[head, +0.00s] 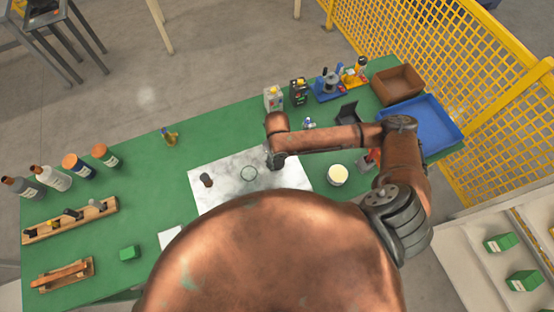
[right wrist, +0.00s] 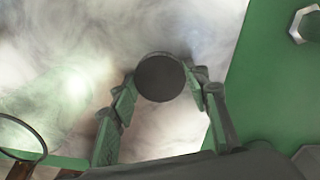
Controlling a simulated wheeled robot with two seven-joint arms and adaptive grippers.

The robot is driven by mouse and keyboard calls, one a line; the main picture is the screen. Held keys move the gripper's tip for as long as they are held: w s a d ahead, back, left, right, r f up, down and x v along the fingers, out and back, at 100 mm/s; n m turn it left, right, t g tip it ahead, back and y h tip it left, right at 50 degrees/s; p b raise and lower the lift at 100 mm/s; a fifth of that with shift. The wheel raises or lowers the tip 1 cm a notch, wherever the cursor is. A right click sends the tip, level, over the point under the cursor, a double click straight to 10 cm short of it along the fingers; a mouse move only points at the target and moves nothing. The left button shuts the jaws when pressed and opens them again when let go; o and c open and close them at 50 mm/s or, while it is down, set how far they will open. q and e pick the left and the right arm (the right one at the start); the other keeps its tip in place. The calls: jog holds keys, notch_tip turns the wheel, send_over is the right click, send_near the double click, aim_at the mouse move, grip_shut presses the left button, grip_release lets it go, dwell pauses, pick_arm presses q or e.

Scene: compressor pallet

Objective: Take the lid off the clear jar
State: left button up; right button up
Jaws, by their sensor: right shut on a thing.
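The clear jar (head: 249,174) stands on the white marbled mat (head: 218,168), and its round rim shows with no lid on it. My right gripper (head: 276,162) is just to the right of the jar in the head view. In the right wrist view its green-padded fingers are shut on a dark round lid (right wrist: 160,77), apart from the jar. In the head view the lid is hard to make out. My left gripper is not in view.
A small dark cylinder (head: 206,180) stands on the mat left of the jar. A cream-topped tub (head: 337,174) is right of the mat. Several bottles line the left edge of the green table (head: 140,190). A blue tray (head: 428,115) and brown box (head: 398,84) are at the right.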

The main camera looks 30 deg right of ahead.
aim_at(277, 161)
jog(key=o, duration=1.3)
notch_tip(277, 161, up, 12)
jog(key=shift+r+p, duration=0.1)
jog(key=shift+p, duration=0.25)
